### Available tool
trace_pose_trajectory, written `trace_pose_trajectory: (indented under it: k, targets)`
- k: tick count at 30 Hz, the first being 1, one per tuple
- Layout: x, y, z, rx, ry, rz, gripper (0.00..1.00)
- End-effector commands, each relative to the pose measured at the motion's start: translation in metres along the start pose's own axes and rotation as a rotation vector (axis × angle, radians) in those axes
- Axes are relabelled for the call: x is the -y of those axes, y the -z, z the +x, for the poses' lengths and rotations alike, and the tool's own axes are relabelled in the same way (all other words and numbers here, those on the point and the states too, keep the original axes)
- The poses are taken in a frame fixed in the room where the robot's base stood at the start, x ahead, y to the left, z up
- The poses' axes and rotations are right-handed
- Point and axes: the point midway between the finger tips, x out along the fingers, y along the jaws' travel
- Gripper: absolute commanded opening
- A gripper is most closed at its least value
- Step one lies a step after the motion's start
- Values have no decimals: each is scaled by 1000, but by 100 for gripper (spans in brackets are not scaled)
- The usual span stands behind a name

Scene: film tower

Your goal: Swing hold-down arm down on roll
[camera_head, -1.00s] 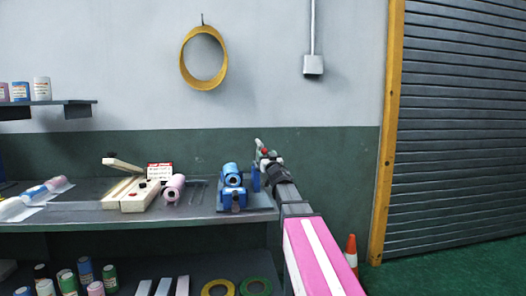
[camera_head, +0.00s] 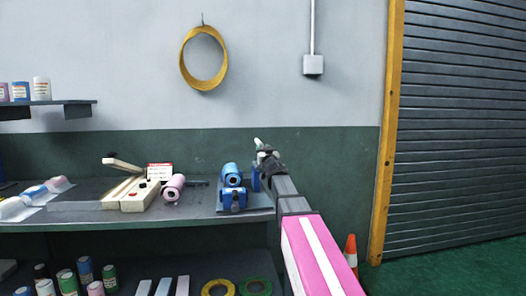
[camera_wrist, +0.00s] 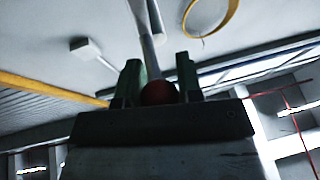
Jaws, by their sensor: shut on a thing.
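The hold-down arm (camera_head: 258,143) is a pale lever standing raised and tilted at the right side of the blue film tower (camera_head: 234,200). A blue roll (camera_head: 231,174) sits on the tower, left of the lever, with nothing pressing on it. My gripper (camera_head: 263,154) is at the lever, above and right of the roll. In the wrist view, my gripper (camera_wrist: 159,82) has its two green-dark fingers on either side of the lever's red knob (camera_wrist: 158,93). The grey lever (camera_wrist: 147,40) runs up from there. The lever's pivot is hidden.
A cream sealer (camera_head: 140,194) and a pink roll (camera_head: 173,188) stand left of the tower on the bench (camera_head: 120,217). A yellow ring (camera_head: 203,60) hangs on the wall above. An orange cone (camera_head: 351,250) stands on the floor at right.

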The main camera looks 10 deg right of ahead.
Motion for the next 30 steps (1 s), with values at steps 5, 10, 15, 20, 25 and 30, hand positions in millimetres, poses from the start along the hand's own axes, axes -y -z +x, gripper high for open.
trace_pose_trajectory:
  k: [5,10,15,20,25,30]
  targets:
    - [5,1,1,7,17,-39,0]
    - [15,2,3,21,52,-124,0]
    - [30,1,6,44,106,-252,0]
    - [45,-2,7,70,163,-390,0]
    - [62,-8,8,96,225,-536,0]
    - [78,-16,7,123,286,-684,0]
